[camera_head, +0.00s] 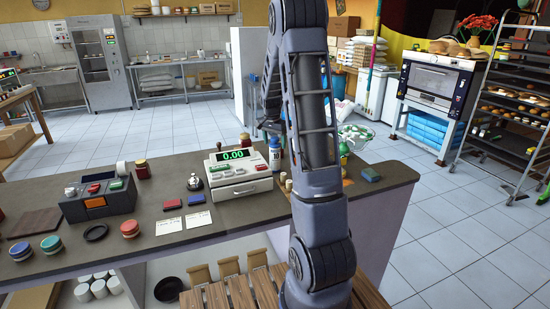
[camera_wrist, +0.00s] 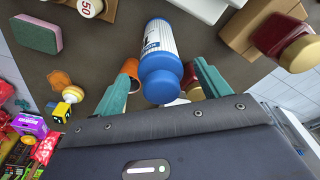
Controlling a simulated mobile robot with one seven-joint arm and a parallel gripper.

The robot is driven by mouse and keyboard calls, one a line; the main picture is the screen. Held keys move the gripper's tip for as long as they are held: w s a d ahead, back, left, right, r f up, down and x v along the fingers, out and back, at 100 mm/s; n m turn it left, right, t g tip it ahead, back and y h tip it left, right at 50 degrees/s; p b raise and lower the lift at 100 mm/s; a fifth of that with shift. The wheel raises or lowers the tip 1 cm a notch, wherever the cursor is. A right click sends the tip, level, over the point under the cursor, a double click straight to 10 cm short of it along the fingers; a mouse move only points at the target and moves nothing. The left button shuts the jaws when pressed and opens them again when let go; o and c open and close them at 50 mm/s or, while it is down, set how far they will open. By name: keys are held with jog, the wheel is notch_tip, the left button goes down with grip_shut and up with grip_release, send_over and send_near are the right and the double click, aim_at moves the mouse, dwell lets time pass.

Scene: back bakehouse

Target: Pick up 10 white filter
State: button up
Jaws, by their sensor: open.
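A white bottle with a blue cap and a label reading 10 (camera_head: 275,153) stands on the dark counter behind the cash register in the head view. In the wrist view the white and blue bottle (camera_wrist: 163,38) lies between and beyond the fingertips, its blue cap towards me. My gripper (camera_wrist: 166,72) is open, with one green finger on each side of the cap. I cannot tell whether either finger touches it. In the head view my arm hides part of the counter to the right of the bottle.
The counter (camera_head: 190,225) is partly clear.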

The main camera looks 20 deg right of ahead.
aim_at(275, 155)
jog(key=shift+w+d+f, duration=0.1)
jog(key=shift+w+f, duration=0.05)
jog(key=shift+f, duration=1.35)
jog(key=c, duration=1.6)
jog(key=shift+r, duration=0.1)
